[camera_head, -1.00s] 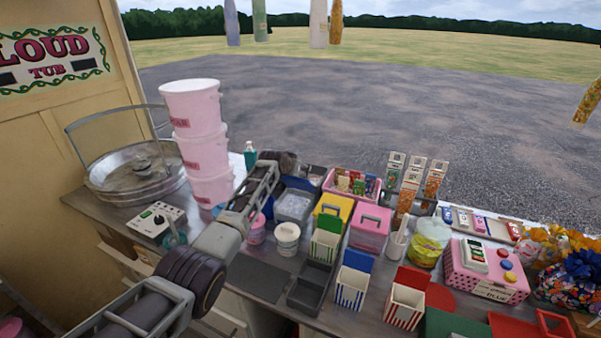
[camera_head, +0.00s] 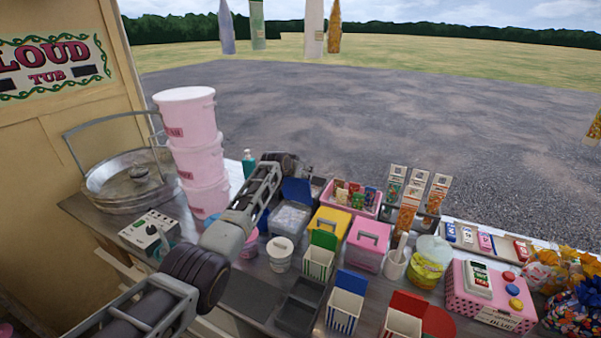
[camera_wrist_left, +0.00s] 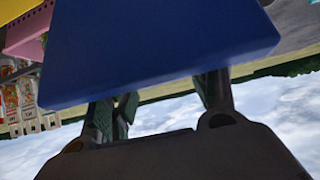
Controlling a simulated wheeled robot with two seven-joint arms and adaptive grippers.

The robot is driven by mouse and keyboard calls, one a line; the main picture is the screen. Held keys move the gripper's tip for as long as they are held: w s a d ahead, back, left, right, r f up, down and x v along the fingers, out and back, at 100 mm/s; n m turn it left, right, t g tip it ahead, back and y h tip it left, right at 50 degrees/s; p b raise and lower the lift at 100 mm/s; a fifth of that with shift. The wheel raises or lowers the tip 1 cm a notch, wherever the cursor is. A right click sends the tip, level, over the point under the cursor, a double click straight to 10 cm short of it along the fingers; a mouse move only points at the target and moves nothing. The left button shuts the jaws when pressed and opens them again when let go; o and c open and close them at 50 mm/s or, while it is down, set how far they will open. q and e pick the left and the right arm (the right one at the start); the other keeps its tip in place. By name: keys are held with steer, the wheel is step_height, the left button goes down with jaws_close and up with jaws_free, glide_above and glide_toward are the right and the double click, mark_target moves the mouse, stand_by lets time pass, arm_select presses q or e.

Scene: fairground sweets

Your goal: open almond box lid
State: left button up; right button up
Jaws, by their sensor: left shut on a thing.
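A blue box with pale contents (camera_head: 288,218), which I take for the almond box, stands on the counter in the head view. Its blue lid (camera_head: 296,189) is raised, standing up at the box's back side. The lid also fills the upper middle of the left wrist view as a wide blue panel (camera_wrist_left: 150,50). My left gripper (camera_head: 294,170) is at the lid's upper edge and is shut on it. In the left wrist view, the gripper's fingers (camera_wrist_left: 163,102) run behind the panel, so their tips are partly hidden. My right gripper is not in view.
Stacked pink tubs (camera_head: 201,165) stand to the left. Striped boxes (camera_head: 343,305) line the front. A dark open tray (camera_head: 299,308) sits near the front edge.

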arm_select(q)
steer(key=shift+s+d+f, duration=0.1)
steer(key=shift+s+f, duration=0.1)
steer(key=shift+f, duration=0.7)
steer(key=o, duration=1.5)
steer(key=shift+w+f, duration=0.15)
steer(key=shift+w, duration=0.05)
steer(key=shift+c, duration=0.2)
steer(key=shift+w+d, duration=0.1)
steer(key=shift+w, duration=0.05)
steer(key=shift+r, duration=0.35)
steer(key=shift+r, duration=0.1)
steer(key=shift+a+r, duration=0.1)
steer(key=shift+a, duration=0.1)
